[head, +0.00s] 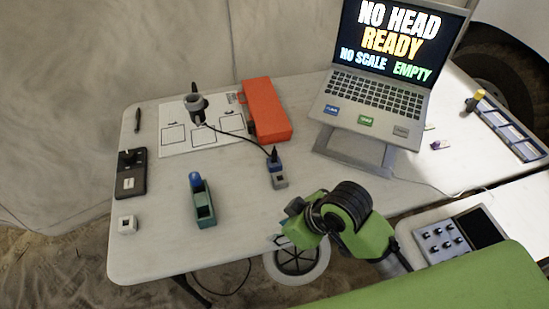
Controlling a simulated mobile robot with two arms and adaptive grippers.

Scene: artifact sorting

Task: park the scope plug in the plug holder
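A dark plug-like piece (273,155) stands upright at the top of a small grey-blue block (279,179) on the white table. A thin black cable runs from it to a dark grey scope-like device (196,104) on the white sheet. I take the piece for the scope plug and the block for its holder, but they are too small to be sure; how deep the plug sits is unclear. My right gripper (283,238) is at the table's front edge, below and apart from the block. Its fingers are too small to read. My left gripper is out of view.
A teal holder (204,208) with a blue-topped item stands left of the block. An orange box (266,109) lies behind it. A laptop (372,98) on a stand is at right. A black device (131,174) and white cube (127,224) are at far left.

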